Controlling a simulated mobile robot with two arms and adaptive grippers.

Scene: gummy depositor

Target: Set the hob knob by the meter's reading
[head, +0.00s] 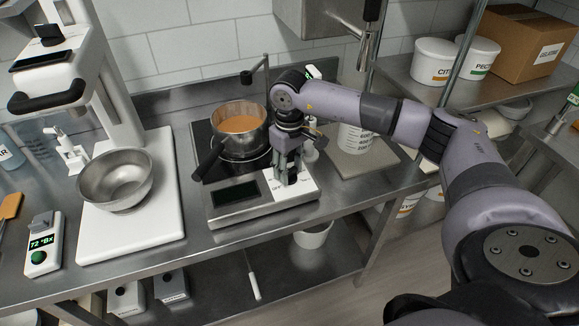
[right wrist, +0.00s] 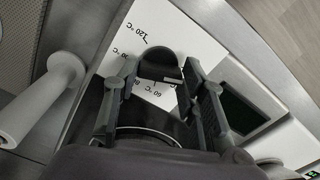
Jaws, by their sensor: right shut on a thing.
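My right gripper (head: 284,182) points down over the panel's right part. In the right wrist view its fingers (right wrist: 162,95) are shut on the black hob knob (right wrist: 160,63). Temperature marks surround the knob, with 120 °C, 80 and 60 °C legible; I cannot surely tell its setting. The knob is hidden in the head view. The meter (head: 43,245) at far left reads 72 °Bx beside a green button. My left gripper is out of view.
A pot (head: 240,132) of orange liquid sits on the hob, its dark handle pointing front left. A steel bowl (head: 115,178) stands on a white machine base left of the hob. A white, round-topped object (right wrist: 42,100) is close beside the gripper.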

